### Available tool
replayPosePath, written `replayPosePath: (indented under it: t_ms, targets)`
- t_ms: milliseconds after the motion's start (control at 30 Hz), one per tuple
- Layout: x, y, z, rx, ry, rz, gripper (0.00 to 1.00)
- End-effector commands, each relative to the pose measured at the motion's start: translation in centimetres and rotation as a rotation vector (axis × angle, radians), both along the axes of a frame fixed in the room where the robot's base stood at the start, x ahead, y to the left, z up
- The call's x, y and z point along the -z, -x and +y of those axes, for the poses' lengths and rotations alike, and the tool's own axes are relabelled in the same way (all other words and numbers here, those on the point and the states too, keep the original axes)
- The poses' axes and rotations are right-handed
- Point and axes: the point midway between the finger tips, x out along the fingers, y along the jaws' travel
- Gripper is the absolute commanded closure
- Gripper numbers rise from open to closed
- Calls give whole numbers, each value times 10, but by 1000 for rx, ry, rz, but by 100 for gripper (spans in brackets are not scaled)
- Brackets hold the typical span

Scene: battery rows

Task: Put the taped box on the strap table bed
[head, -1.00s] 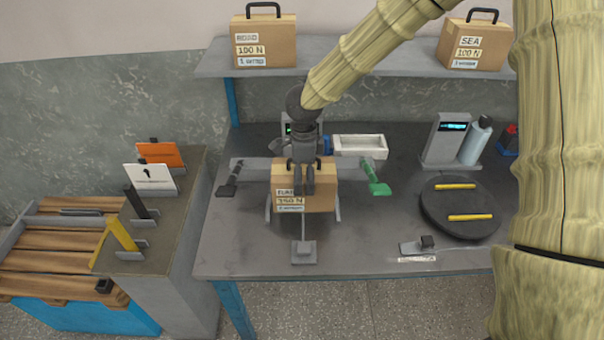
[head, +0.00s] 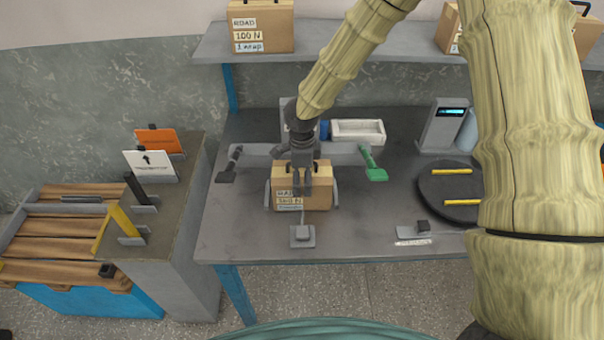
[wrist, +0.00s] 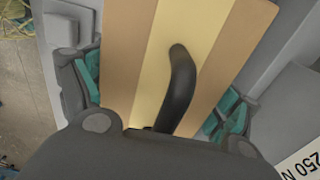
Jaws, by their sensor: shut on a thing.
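The taped box (head: 317,175) is tan, with pale labels on its front, one reading ROAD. It is at the middle of the bench, between the upright side pieces of a grey frame (head: 346,155). The wrist view shows the box top (wrist: 220,45) with a pale yellow tape strip, the handle and my teal-padded fingers. My gripper hides part of the box. I cannot tell whether its underside touches the surface. No part is labelled as the strap table bed; the grey frame may belong to it.
A white tray (head: 358,131) is behind. A round black plate (head: 447,190) is at right. Left are a stand with cards (head: 150,165) and a slatted wooden bed (head: 55,232). Boxes stand on the shelf.

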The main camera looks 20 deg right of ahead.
Motion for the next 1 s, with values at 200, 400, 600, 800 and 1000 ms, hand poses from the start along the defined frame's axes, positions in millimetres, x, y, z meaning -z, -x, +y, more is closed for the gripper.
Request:
replayPosePath:
  t_ms: [200, 400, 600, 800, 1000]
  targets:
    - [-1, -1, 1, 0, 0, -2, 82]
    - [2, 0, 0, 1, 0, 0, 0]
    - [2, 0, 0, 1, 0, 0, 0]
    - [-3, -1, 0, 1, -1, -1, 0]
    - [-28, -1, 0, 3, -3, -4, 0]
